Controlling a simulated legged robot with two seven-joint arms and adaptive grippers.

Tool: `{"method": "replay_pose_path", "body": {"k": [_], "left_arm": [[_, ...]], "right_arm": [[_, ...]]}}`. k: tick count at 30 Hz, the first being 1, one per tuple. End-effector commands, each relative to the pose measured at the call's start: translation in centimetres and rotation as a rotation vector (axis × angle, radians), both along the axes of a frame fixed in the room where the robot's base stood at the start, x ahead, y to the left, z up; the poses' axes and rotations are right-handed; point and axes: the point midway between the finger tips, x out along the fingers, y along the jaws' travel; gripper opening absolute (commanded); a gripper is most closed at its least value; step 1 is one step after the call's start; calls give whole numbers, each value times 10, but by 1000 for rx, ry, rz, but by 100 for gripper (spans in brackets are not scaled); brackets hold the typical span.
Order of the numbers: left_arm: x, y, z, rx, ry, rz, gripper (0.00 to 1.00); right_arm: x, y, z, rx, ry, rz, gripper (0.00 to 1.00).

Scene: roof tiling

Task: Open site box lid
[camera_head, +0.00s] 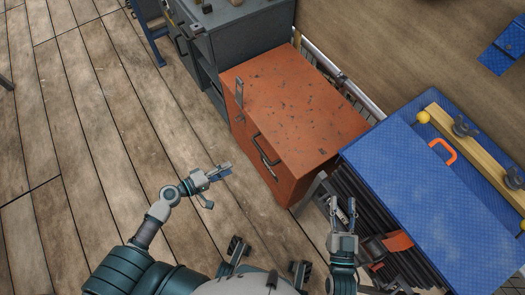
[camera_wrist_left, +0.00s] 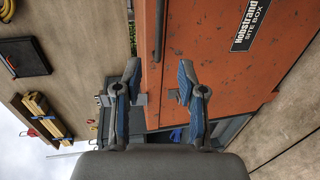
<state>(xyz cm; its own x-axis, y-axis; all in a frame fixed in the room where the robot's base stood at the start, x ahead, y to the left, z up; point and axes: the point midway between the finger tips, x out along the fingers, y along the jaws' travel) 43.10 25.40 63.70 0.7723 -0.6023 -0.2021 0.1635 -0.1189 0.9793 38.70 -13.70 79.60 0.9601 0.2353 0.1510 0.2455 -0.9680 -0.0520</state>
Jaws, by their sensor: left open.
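The orange site box (camera_head: 290,105) stands in the middle of the head view with its scuffed flat lid down. A metal latch (camera_head: 239,93) sits at its left edge, and a dark bar handle (camera_head: 264,151) is on its front face. My left gripper (camera_head: 217,185) is open and empty, in front of the box and apart from it in the head view. In the left wrist view, its spread fingers (camera_wrist_left: 158,70) overlap the orange front (camera_wrist_left: 210,50), which carries a "site box" label (camera_wrist_left: 248,22). My right gripper (camera_head: 343,203) appears open and empty beside the box's near right corner.
A grey cabinet (camera_head: 240,28) stands against the box's far end. A blue chest (camera_head: 430,190) with an orange handle is on the right, with dark stacked strips (camera_head: 355,200) beside it. The plank floor (camera_head: 110,110) at left is clear.

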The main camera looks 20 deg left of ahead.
Motion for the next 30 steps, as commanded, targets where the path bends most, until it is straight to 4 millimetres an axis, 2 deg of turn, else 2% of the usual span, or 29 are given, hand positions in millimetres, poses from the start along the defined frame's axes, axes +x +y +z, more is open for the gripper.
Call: {"method": "replay_pose_path", "body": {"k": [12, 18, 24, 30], "left_arm": [[74, -56, -19, -1, -3, 0, 40], [105, -81, -27, 0, -2, 0, 40], [121, -94, -32, 0, -1, 0, 40], [124, -97, -33, 3, -1, -2, 40]], "right_arm": [[0, 1, 1, 2, -13, 0, 40], [0, 2, 4, 10, -37, 0, 40], [0, 2, 8, 19, -66, 0, 40], [-1, 2, 9, 23, -74, 1, 40]]}}
